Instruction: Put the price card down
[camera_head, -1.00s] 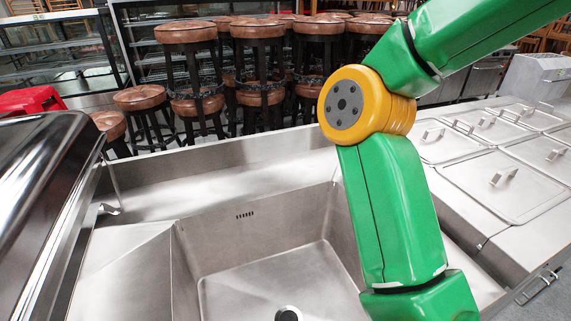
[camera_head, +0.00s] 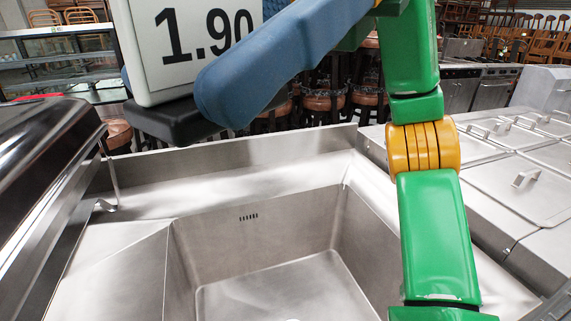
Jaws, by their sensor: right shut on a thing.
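The price card (camera_head: 170,45) is a white panel with "1.90" in black, upright at the upper left of the head view, its top cut off by the frame. A black block (camera_head: 170,122) is at its lower edge and looks like its base. My right gripper (camera_head: 222,92) is shut on the price card. One blue finger crosses in front of the card's lower right; the other finger is mostly or fully hidden. The card is held in the air above the sink's back left. My left gripper is not in view.
A steel sink (camera_head: 250,245) lies below, its basin empty where visible. A shiny steel domed unit (camera_head: 45,170) stands at the left. Lidded steel containers (camera_head: 515,185) fill the counter at the right. Brown stools (camera_head: 320,102) stand behind.

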